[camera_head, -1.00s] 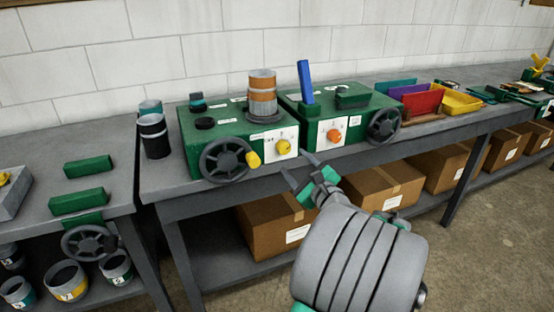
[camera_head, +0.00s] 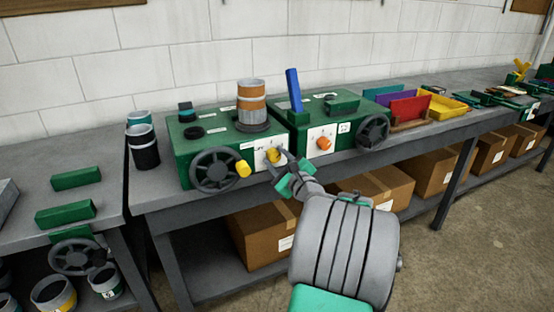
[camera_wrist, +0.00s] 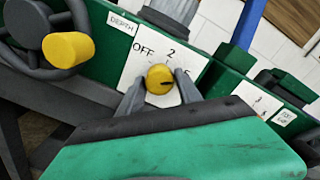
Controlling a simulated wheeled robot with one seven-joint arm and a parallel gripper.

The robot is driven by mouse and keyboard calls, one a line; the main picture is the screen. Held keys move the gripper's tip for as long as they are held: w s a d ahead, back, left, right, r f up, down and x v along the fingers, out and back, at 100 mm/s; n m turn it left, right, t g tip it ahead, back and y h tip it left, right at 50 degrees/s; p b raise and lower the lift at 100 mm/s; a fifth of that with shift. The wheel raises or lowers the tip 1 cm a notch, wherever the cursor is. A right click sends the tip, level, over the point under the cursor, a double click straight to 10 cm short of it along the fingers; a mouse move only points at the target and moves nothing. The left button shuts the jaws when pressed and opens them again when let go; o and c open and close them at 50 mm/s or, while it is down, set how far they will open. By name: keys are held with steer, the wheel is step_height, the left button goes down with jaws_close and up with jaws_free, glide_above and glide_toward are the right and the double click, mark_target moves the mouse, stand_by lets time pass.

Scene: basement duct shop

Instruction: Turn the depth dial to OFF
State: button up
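The depth dial (camera_wrist: 159,79) is a round yellow knob on a white plate (camera_wrist: 133,67) with a "DEPTH" label (camera_wrist: 122,24) at its upper left. "OFF" is printed up and left of the knob and "2" above it; a dark mark on the knob's face points toward the right. My gripper (camera_wrist: 160,86) is at the dial, open, with one finger at each side of the knob; firm contact cannot be told. In the head view the dial (camera_head: 273,155) is partly behind my gripper (camera_head: 280,163), on the front of the left green machine (camera_head: 205,152).
A handwheel (camera_head: 215,170) with a yellow handle (camera_head: 243,168) stands close left of the dial. The right green machine has an orange dial (camera_head: 324,143), a blue lever (camera_head: 294,90) and another handwheel (camera_head: 373,131). Cardboard boxes (camera_head: 262,235) sit under the bench.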

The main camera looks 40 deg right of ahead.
jaws_close()
